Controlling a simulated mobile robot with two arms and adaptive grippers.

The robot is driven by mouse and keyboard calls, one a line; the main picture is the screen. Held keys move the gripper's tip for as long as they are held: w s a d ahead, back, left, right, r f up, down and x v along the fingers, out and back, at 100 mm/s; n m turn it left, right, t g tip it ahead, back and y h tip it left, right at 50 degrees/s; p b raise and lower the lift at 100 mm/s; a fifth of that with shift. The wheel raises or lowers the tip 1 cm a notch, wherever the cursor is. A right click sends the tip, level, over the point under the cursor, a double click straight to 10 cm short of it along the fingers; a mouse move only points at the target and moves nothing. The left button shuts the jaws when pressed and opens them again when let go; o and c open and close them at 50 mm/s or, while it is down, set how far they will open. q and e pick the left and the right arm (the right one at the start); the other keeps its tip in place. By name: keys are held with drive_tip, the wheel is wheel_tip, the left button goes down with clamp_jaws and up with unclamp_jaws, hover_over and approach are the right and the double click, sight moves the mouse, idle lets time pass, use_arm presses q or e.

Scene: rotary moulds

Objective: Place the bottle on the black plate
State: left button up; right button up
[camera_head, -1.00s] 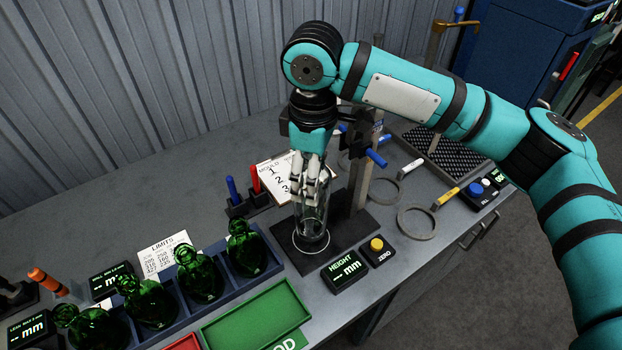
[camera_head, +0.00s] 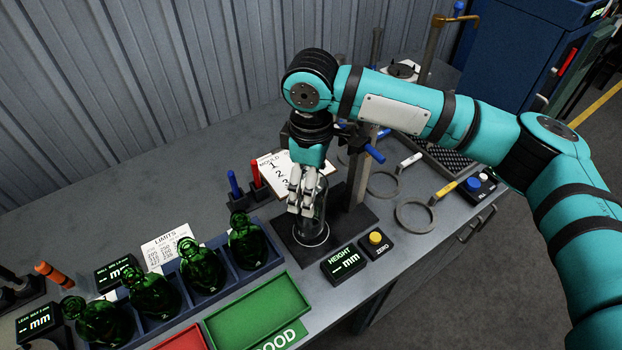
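The bottle (camera_head: 316,222) is clear, dark-looking glass and appears to stand upright in the white ring on the black plate (camera_head: 339,241), beside the post of the height gauge. My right gripper (camera_head: 303,208) points down at the bottle's upper part, and its pale fingers overlap the glass. They hide part of the neck and shoulder, and I cannot tell whether they are closed on it. I also cannot tell whether the bottle's base touches the plate. My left gripper is out of view.
Several green bottles (camera_head: 203,269) stand in a blue rack (camera_head: 273,245) at the left. A green tray (camera_head: 258,311) and a red tray lie in front. The height display (camera_head: 345,261) and zero button (camera_head: 376,241) sit at the plate's front edge. The gauge post (camera_head: 360,180) stands close to the gripper.

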drive_tip(key=shift+r, duration=0.1)
drive_tip(key=shift+r, duration=0.35)
wheel_tip(320, 180, up, 11)
drive_tip(key=b, duration=0.2)
drive_tip(key=shift+r+b, duration=0.2)
drive_tip(key=shift+b, duration=0.1)
drive_tip(key=shift+f, duration=0.1)
